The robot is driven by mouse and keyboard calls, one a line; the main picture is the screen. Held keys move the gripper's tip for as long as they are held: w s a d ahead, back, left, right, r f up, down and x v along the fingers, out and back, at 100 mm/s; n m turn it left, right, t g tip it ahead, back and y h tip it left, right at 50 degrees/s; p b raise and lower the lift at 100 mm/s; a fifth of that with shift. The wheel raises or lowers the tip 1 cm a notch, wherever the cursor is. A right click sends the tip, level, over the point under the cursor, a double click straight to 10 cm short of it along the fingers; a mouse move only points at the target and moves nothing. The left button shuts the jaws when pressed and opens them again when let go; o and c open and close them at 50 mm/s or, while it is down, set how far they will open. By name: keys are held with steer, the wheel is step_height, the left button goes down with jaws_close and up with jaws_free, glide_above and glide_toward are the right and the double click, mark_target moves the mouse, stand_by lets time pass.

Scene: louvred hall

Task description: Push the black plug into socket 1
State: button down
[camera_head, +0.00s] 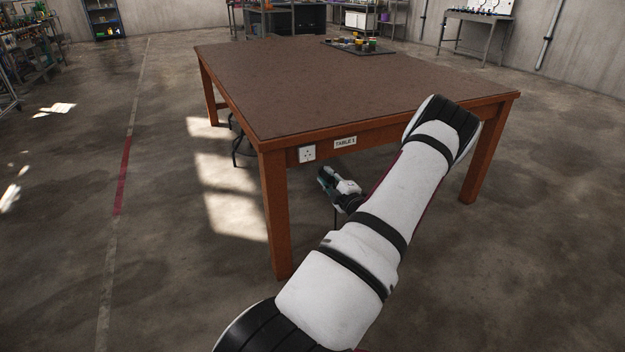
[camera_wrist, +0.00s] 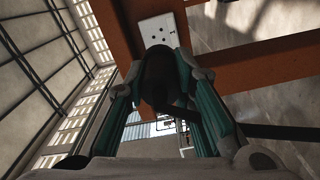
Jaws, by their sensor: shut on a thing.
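The socket is a white plate with dark holes (camera_head: 307,154) on the table's front apron, near the left leg. It also shows in the wrist view (camera_wrist: 158,29), at the top, beyond the plug. My gripper (camera_head: 326,179) is below and slightly right of the socket in the head view. In the wrist view its teal-lined fingers (camera_wrist: 160,72) are shut on the black plug (camera_wrist: 160,85). The plug looks dark, and its front end lies just below the plate in the picture. A gap to the socket seems to remain, but the plug's prongs are hidden.
The brown-topped wooden table (camera_head: 330,80) carries a tray (camera_head: 358,48) with small items at its far side. A "TABLE 1" label (camera_head: 345,142) is right of the socket. A stool (camera_head: 240,150) shows by the left leg. Floor to the left is clear.

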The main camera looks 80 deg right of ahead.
mark_target(320, 168)
steer(key=b+x, duration=0.3)
steer(key=x, duration=0.3)
steer(key=shift+w+d, duration=0.1)
steer(key=shift+x, duration=1)
steer(key=shift+w+d+p, duration=0.1)
steer(key=shift+w+p, duration=0.05)
steer(key=shift+p, duration=0.2)
steer(key=shift+r+p, duration=0.1)
steer(key=shift+p, duration=0.25)
steer(key=shift+d, duration=0.1)
steer(key=shift+x, duration=1.3)
